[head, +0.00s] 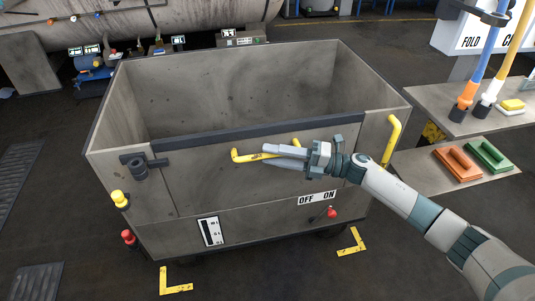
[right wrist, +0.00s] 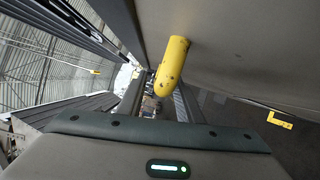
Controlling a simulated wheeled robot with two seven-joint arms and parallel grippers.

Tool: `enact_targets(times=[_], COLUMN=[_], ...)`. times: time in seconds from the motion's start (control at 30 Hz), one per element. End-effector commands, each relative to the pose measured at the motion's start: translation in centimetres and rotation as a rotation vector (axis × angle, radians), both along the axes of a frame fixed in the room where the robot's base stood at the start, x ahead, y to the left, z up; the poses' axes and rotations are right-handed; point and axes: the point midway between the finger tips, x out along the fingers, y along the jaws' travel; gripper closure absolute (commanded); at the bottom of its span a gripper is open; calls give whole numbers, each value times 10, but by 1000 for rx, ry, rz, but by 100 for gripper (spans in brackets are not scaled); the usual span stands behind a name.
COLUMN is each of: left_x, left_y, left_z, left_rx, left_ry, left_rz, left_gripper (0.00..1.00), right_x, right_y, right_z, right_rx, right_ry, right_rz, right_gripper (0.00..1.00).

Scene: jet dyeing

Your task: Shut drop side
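The grey cart's drop side (head: 215,182) is the front panel with a dark top rim (head: 250,131). It stands upright or nearly so; I cannot tell whether it is fully flush. A yellow handle (head: 240,157) is on its outer face. My right gripper (head: 262,157) is at this handle, its two fingers apart, one above and one below the bar. In the right wrist view the yellow bar (right wrist: 172,65) shows between the spread fingers. A dark latch (head: 139,170) is at the panel's left end. Another dark latch piece (head: 338,143) is partly behind my wrist. My left gripper is out of view.
A yellow grab bar (head: 391,140) is on the cart's right corner. A yellow knob (head: 120,199) and a red knob (head: 129,237) are at the left. A side table (head: 420,172) with brushes stands right. Floor in front is clear, with yellow corner marks (head: 352,242).

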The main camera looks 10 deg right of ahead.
Motion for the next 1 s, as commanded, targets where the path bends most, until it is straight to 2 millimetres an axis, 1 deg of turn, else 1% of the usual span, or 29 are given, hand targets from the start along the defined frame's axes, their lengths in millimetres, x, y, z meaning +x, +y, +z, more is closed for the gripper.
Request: enact_targets(times=[0.2,0.4,0.5,0.6,0.7,0.8,1.0], left_x=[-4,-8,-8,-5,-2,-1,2], left_y=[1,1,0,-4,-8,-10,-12], left_z=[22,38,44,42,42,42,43], left_rx=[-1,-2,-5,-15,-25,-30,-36], left_ry=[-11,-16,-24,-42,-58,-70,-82], left_rz=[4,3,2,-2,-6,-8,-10], left_gripper=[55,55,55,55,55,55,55], right_x=[-13,-27,-34,-40,-45,-48,-51], right_y=[-38,-76,-95,-112,-126,-135,-143], right_z=[-5,-8,-9,-10,-11,-11,-10], right_rx=[-3,-3,-3,-2,-3,-1,-1], right_ry=[0,0,0,1,0,0,-2], right_rz=[-4,-4,-4,-3,-4,-4,-2], right_gripper=[68,68,68,68,68,68,68])
